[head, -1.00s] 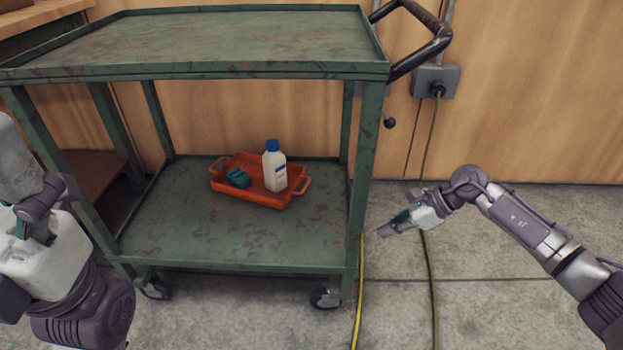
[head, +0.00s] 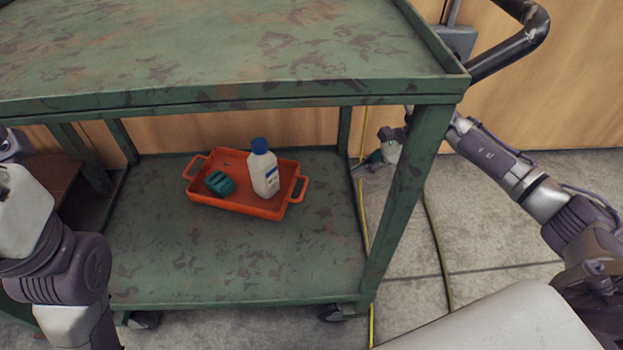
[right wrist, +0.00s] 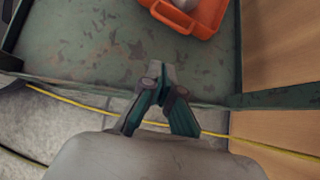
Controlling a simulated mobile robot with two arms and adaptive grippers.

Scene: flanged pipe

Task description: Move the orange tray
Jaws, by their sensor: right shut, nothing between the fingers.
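The orange tray (head: 240,207) lies on the lower shelf of a green cart, with a handle at each short end. A white bottle with a blue cap (head: 264,172) stands in it, and a small teal block (head: 220,183) lies beside the bottle. My right gripper (head: 362,166) is to the right of the tray, seen past the cart's front right leg, apart from the tray. In the right wrist view its fingers (right wrist: 162,75) are shut and empty near the shelf edge, and part of the tray (right wrist: 188,22) shows at the top. My left arm shows at the left edge; its fingers are out of view.
The cart's top shelf (head: 230,50) overhangs the lower shelf (head: 200,265). The front right leg (head: 411,195) stands beside my right arm. Yellow and green cables lie on the floor at right. A wooden wall is behind. The shelf around the tray is bare.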

